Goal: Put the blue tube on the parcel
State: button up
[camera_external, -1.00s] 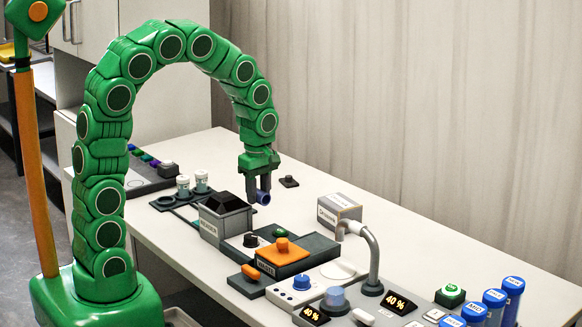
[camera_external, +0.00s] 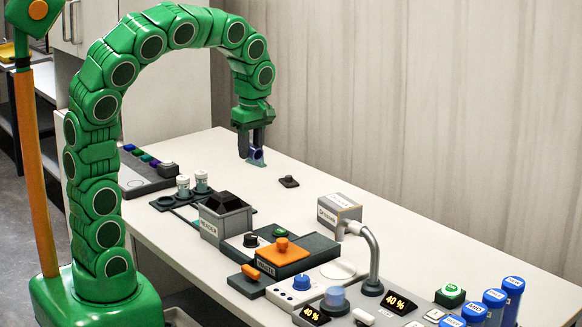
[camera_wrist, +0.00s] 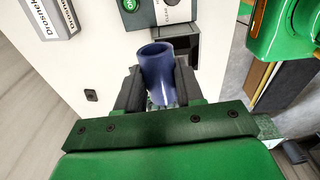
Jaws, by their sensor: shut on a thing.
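My gripper (camera_external: 251,150) is shut on the blue tube (camera_external: 257,154) and holds it over the rear part of the bench, at the far left of the small dark square. In the wrist view the dark blue tube (camera_wrist: 158,68) sits between the two dark fingers of my gripper (camera_wrist: 157,88), its open round end showing. A grey box with printed labels (camera_external: 339,211) stands on the bench to the right of my gripper, apart from it; it may be the parcel, but I cannot be sure. This box also shows at the top left of the wrist view (camera_wrist: 52,17).
A small dark square piece (camera_external: 289,181) lies on the bench between my gripper and the box.

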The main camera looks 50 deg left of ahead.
jog(key=shift+w+a+r, duration=0.2)
jog(key=shift+a+r, duration=0.05)
jog(key=shift+a, duration=0.1)
jog(key=w+a+m+t+y, duration=0.5)
jog(key=w+a+m, duration=0.6)
jog(key=w+a, duration=0.75)
jog(key=d+f+m+t+h, duration=0.2)
jog(key=d+m+t+h, duration=0.6)
jog(key=d+m+h, duration=0.6)
jog(key=s+d+r+m+g+h, duration=0.2)
jog(key=s+d+m+g+h, duration=0.1)
jog(key=s+d+m+h, duration=0.4)
jog(key=n, duration=0.2)
send_over(334, 201)
jog(key=s, duration=0.2)
jog(key=f, duration=1.3)
jog(key=shift+w, duration=0.25)
jog(key=shift+w+f, duration=0.85)
jog(key=shift+f, duration=1.7)
